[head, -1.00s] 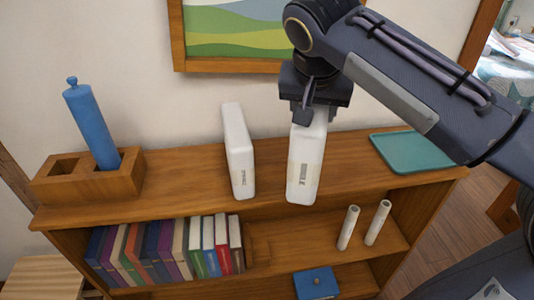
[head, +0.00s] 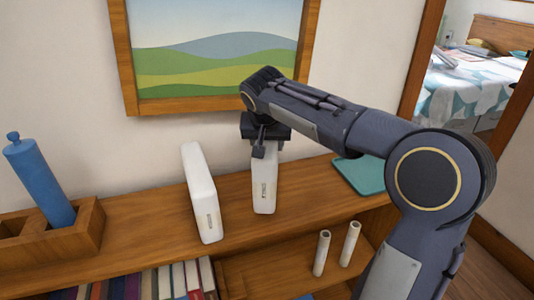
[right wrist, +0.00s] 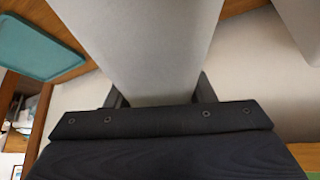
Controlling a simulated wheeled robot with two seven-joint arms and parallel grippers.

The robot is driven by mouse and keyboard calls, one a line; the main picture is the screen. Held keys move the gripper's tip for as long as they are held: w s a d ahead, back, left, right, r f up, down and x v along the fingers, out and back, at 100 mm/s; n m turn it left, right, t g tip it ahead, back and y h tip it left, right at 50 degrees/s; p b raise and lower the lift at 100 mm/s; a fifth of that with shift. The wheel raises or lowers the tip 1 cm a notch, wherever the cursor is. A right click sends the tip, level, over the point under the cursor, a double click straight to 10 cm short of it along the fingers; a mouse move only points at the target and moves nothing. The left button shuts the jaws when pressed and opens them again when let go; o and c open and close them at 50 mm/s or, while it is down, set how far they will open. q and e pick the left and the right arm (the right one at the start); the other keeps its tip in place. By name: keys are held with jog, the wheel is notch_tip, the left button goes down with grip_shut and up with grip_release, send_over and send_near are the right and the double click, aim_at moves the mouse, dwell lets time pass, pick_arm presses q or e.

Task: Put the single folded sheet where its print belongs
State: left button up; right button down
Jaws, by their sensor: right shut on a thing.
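My right gripper (head: 262,150) is shut on the top of a white, upright, slab-like item (head: 264,185) with a small dark printed mark on its front. It stands at or just above the top of the wooden shelf unit; I cannot tell if it touches. In the right wrist view the pale item (right wrist: 150,50) fills the space between the fingers (right wrist: 158,98). A similar white slab (head: 202,195), also with a small mark, leans slightly on the shelf top to its left. I cannot tell for sure which item is the single folded sheet. My left gripper is not in view.
A blue cylinder with a knob (head: 40,185) stands in a wooden holder (head: 85,235) at left. A teal tray (head: 362,177) lies at right, behind my arm. Books (head: 180,280) and two pale tubes (head: 321,253) are below. A framed picture (head: 130,100) hangs behind.

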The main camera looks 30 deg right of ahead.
jog(key=shift+w+d+f, duration=0.1)
jog(key=shift+w+f, duration=0.1)
jog(key=shift+f, duration=0.05)
jog(key=shift+w+d+f, duration=0.1)
jog(key=shift+w+f, duration=0.1)
jog(key=shift+f, duration=1.55)
jog(key=shift+f, duration=0.2)
jog(key=c, duration=0.6)
grip_release()
jog(key=shift+c, duration=0.2)
